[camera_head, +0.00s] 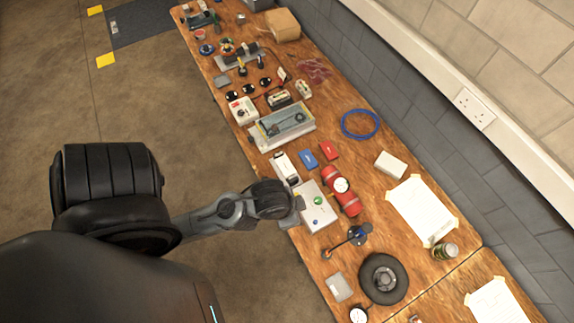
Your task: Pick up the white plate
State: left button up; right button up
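No round white plate can be made out. The flat white pieces in view are a light panel (313,218) with a green and a blue spot near the table's front edge, a small white block (390,165) towards the wall, and two taped white sheets, one at the right (420,208) and one at the lower right (496,303). My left gripper (293,212) is over the front edge of the table, at the left side of the light panel. Its fingers are too small and hidden to tell whether they are open. My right gripper is not in view.
The long wooden table (345,92) is crowded. Near my gripper are a red cylinder with a gauge (338,194), a white box (285,168) and a black wheel (383,278). A blue ring (360,124) lies farther back. A wall runs along the right side.

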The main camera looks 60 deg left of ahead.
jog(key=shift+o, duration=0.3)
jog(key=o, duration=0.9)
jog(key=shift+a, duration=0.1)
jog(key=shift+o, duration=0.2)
